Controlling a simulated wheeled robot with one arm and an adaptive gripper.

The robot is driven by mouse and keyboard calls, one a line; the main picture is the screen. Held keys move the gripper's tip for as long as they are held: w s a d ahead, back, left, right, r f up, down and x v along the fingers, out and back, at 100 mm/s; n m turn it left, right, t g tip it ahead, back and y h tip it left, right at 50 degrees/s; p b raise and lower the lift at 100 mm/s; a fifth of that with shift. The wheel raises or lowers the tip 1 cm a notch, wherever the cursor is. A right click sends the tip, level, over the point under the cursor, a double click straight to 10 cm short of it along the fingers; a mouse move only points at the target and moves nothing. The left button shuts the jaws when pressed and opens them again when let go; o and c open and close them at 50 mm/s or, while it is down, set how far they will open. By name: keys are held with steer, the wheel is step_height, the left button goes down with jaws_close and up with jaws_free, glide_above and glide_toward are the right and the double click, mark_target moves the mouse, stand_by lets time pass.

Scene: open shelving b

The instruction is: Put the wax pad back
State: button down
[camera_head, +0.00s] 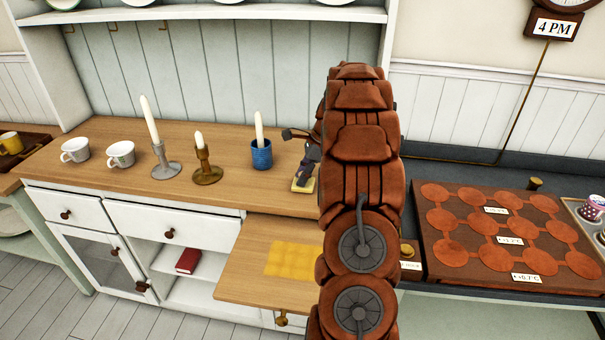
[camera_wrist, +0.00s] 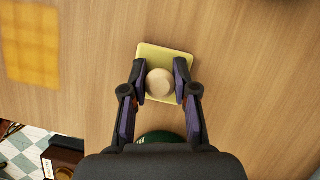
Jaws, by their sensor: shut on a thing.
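The wax pad (camera_wrist: 153,53), a pale yellow square with a round wooden knob (camera_wrist: 160,82) on it, is in my gripper (camera_wrist: 162,88). The two fingers are shut on the knob, one at each side. In the head view the pad (camera_head: 303,185) shows as a small yellow edge under my gripper (camera_head: 303,174), over the front of the wooden counter (camera_head: 225,190). I cannot tell whether it touches the counter. My arm hides the counter to the right of it.
A blue cup with a candle (camera_head: 261,155) stands just left of my gripper. Two candlesticks (camera_head: 207,174) (camera_head: 166,170) and two white cups (camera_head: 121,155) (camera_head: 75,150) stand farther left. A yellow waffled sheet (camera_head: 292,260) lies on the pull-out board (camera_head: 238,282). A brown board (camera_head: 450,270) is at right.

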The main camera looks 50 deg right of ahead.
steer(key=shift+f, duration=0.15)
steer(key=c, duration=0.9)
jaws_free()
steer(key=b+v, duration=0.2)
steer(key=v, duration=1)
steer(key=shift+a, duration=0.2)
